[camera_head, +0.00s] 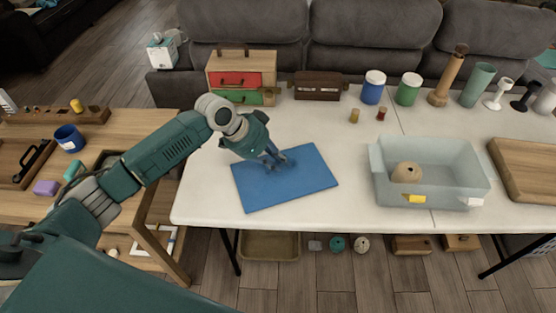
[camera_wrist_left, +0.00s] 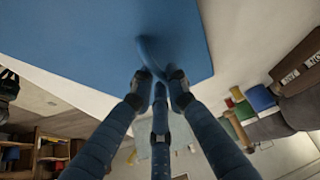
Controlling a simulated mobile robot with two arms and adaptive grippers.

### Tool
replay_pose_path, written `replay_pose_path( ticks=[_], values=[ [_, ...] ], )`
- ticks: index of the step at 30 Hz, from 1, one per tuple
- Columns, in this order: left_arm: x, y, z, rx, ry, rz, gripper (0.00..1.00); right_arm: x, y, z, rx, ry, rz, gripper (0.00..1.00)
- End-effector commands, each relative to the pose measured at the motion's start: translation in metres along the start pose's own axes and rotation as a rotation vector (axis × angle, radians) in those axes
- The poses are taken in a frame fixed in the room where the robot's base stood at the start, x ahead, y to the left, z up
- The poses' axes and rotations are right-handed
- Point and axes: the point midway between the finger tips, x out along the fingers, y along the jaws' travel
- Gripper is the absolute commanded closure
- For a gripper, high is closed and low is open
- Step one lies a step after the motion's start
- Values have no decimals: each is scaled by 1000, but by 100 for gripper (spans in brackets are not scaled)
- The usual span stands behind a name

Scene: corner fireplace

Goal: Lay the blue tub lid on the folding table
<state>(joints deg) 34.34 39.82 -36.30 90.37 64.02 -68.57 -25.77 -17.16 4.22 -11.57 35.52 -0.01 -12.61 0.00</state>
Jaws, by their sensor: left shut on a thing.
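The blue tub lid (camera_head: 306,184) is a flat blue rectangle over the left part of the white folding table (camera_head: 345,140). It looks level, and I cannot tell whether it rests on the tabletop or is just above it. My left gripper (camera_head: 277,161) reaches down onto the lid and is shut on its raised handle. In the left wrist view the lid (camera_wrist_left: 85,30) fills the upper left, and the fingers of my left gripper (camera_wrist_left: 160,80) close around the blue handle (camera_wrist_left: 150,52). My right gripper is not in view.
A translucent tub (camera_head: 440,196) with a tan round thing (camera_head: 406,172) inside stands right of the lid. Bare tabletop lies between lid and tub.

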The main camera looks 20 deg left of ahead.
Motion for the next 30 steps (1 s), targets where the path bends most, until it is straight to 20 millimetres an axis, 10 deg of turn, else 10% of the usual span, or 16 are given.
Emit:
replay_pose_path(
  ticks=[6,9,20,30],
  values=[
    [2,0,1,0,0,0,100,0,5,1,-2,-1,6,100],
    [2,0,1,0,0,0,67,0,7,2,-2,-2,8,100],
    [-3,0,-1,1,1,-1,67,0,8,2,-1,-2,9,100],
    [-66,-1,0,2,0,-4,67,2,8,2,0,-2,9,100]
  ],
)
